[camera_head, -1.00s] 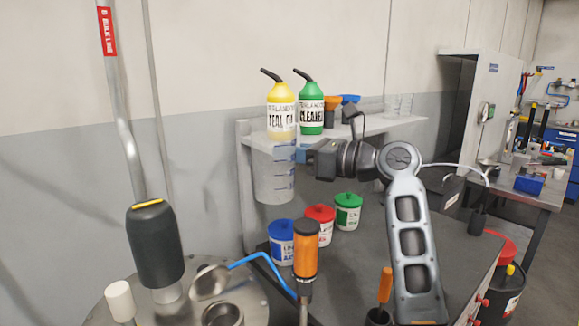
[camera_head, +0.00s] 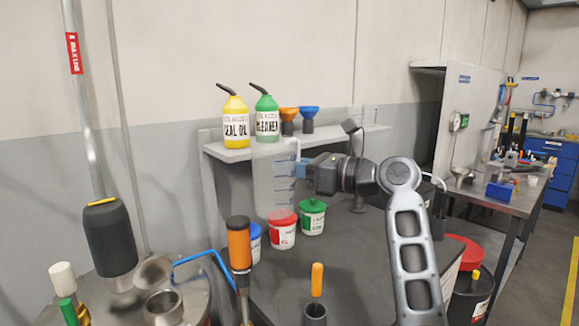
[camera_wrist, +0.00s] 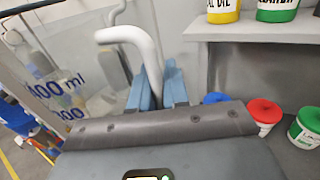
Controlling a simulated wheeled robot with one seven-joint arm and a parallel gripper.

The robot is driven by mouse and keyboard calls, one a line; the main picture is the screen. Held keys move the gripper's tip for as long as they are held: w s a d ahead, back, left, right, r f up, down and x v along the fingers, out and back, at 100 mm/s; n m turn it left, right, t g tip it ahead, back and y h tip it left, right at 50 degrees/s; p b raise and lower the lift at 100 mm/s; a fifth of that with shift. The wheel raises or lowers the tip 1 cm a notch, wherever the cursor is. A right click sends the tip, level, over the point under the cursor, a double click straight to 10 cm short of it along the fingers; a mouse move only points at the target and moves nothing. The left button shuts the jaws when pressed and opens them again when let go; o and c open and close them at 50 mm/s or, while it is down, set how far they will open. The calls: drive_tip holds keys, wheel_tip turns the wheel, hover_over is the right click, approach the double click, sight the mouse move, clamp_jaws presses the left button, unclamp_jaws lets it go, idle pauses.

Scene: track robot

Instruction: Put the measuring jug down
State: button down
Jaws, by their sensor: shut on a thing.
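The measuring jug (camera_head: 270,182) is clear, with blue scale marks. It is upright in the air over the dark bench top (camera_head: 355,258), in front of the shelf edge. My gripper (camera_head: 303,168) is shut on its handle from the right. In the wrist view the blue fingers (camera_wrist: 158,84) close around the pale handle (camera_wrist: 140,42), and the jug's wall (camera_wrist: 50,75) with its ml marks fills the left. The gap between the jug's base and the bench is hard to judge.
A red-lidded tub (camera_head: 282,232), a green-lidded tub (camera_head: 312,217) and a partly hidden blue tub (camera_head: 255,245) stand behind or below the jug. The shelf (camera_head: 232,152) holds bottles and funnels. An orange-handled tool (camera_head: 239,245) stands left. Bare bench lies in the middle.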

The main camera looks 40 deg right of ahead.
drive_tip(key=s+a+f+m+h, duration=0.1)
drive_tip(key=s+a+f+h, duration=0.1)
drive_tip(key=f, duration=0.9)
drive_tip(key=s+a+f+m+t+h, duration=0.1)
drive_tip(key=s+f, duration=0.4)
drive_tip(key=f, duration=0.6)
drive_tip(key=s+a+f+m+h, duration=0.3)
drive_tip(key=s+a+f+h, duration=0.1)
drive_tip(key=f, duration=0.8)
drive_tip(key=shift+s+a+t+h, duration=0.35)
drive_tip(key=shift+a+t+h, duration=0.05)
drive_tip(key=shift+a, duration=0.45)
drive_tip(key=shift+f, duration=0.1)
